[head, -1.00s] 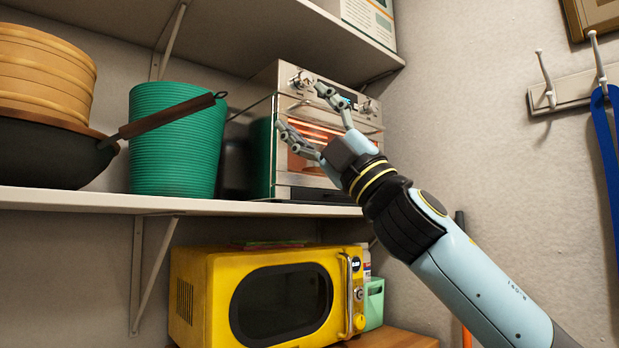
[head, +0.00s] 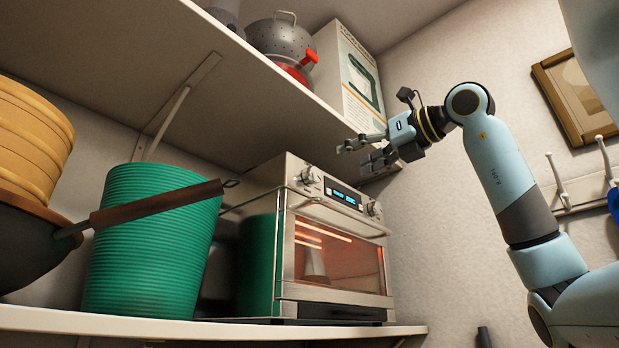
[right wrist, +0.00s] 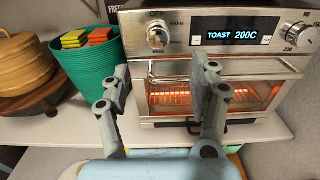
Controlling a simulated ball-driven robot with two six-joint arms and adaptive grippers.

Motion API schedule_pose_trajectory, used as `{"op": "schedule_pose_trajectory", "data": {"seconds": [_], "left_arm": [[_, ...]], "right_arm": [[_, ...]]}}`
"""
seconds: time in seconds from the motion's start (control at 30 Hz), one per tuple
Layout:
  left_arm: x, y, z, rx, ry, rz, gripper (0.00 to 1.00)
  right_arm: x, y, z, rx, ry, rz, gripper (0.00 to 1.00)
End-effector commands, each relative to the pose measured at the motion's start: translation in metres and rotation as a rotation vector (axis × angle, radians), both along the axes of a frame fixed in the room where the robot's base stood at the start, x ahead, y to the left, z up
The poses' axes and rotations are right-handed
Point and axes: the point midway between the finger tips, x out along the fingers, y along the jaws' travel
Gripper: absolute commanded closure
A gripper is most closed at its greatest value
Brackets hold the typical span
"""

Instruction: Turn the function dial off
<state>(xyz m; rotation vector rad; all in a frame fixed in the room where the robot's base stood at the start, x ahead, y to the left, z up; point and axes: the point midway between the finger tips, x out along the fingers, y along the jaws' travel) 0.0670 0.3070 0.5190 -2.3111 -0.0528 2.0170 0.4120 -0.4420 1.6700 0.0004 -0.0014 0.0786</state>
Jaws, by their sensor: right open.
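The toaster oven (head: 340,213) stands on the shelf, its window glowing orange. The function dial (head: 311,176) is the left knob on its front panel; in the right wrist view this dial (right wrist: 157,37) has "OFF" printed at its upper left. I cannot tell which label its pointer faces. The display (right wrist: 237,35) reads "TOAST 200C". My right gripper (head: 357,153) is open and empty, above and to the right of the dial, apart from the oven. Its two fingers (right wrist: 160,85) show below the dial in the wrist view. My left gripper is not in view.
A second knob (head: 374,208) is on the panel's right. A green bin (head: 150,250) and a dark pan with a long handle (head: 150,205) are left of the oven. The upper shelf (head: 240,80) overhangs, holding a colander (head: 280,38) and box (head: 350,75).

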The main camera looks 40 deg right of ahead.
Motion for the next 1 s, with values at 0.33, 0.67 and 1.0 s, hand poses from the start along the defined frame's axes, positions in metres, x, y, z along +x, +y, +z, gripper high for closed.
{"op": "schedule_pose_trajectory", "data": {"seconds": [0.33, 0.67, 1.0], "left_arm": [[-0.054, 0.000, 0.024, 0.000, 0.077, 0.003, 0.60], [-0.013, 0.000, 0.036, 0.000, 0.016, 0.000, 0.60], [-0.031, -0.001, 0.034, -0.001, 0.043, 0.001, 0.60]], "right_arm": [[0.067, 0.008, 0.002, 0.003, 0.003, 0.010, 0.38], [0.100, 0.010, 0.000, 0.000, 0.002, 0.007, 0.38], [0.100, 0.010, -0.001, 0.000, 0.001, 0.007, 0.50]]}}
